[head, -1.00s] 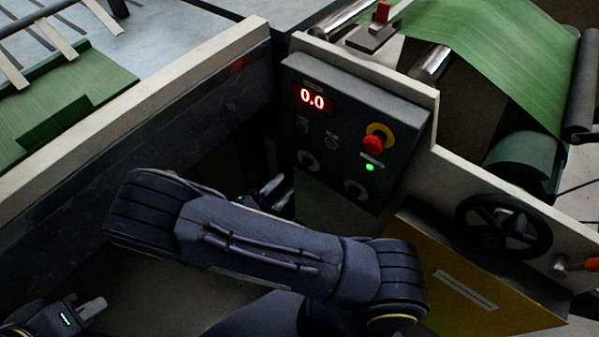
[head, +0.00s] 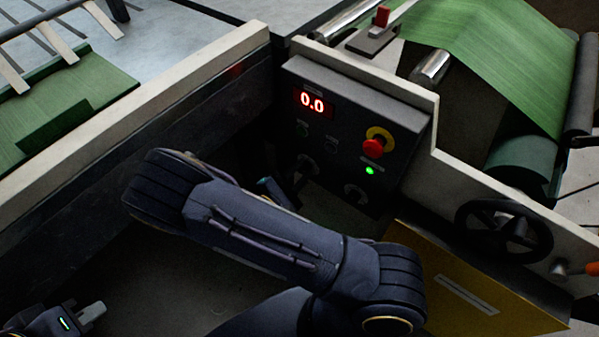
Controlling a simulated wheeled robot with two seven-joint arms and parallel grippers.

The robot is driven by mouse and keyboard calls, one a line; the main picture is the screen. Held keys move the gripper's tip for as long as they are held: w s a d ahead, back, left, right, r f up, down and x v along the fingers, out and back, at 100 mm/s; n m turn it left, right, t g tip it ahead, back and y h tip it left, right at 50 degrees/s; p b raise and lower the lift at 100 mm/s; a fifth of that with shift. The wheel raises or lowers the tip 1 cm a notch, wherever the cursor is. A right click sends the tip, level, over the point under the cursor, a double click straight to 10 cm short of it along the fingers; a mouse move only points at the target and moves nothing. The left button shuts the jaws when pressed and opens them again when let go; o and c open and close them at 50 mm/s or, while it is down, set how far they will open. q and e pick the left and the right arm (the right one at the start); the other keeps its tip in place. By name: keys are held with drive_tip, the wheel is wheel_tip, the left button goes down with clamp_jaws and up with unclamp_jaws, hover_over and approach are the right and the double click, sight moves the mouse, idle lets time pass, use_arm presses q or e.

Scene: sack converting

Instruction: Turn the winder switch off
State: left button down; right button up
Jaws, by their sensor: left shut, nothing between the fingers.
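The dark control panel (head: 345,125) carries a red display reading 0.0 (head: 312,103), a red button on a yellow collar (head: 374,147) and a lit green lamp (head: 370,170). Low on it are two rotary knobs, a left one (head: 305,164) and a right one (head: 356,194). Their labels are too small to read, so I cannot tell which is the winder switch. My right gripper (head: 290,186) is close below the left knob, mostly hidden behind my forearm and in shadow; contact and jaw opening are unclear. My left gripper (head: 93,313) is shut and empty at bottom left, far from the panel.
A pale-topped frame wall (head: 140,110) runs along the left of the panel. A black handwheel (head: 504,229) and yellow cover (head: 470,285) lie to the lower right. A green web (head: 500,65) runs over rollers at upper right.

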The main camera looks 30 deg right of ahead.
drive_tip(key=shift+c, duration=1.1)
drive_tip(key=shift+n, duration=0.3)
drive_tip(key=n+p, duration=0.1)
drive_tip(key=n, duration=0.2)
drive_tip(key=shift+n+p, duration=0.3)
drive_tip(key=shift+p, duration=0.05)
drive_tip(key=shift+n+p, duration=0.7)
drive_tip(key=shift+n, duration=1.5)
drive_tip(key=o, duration=0.6)
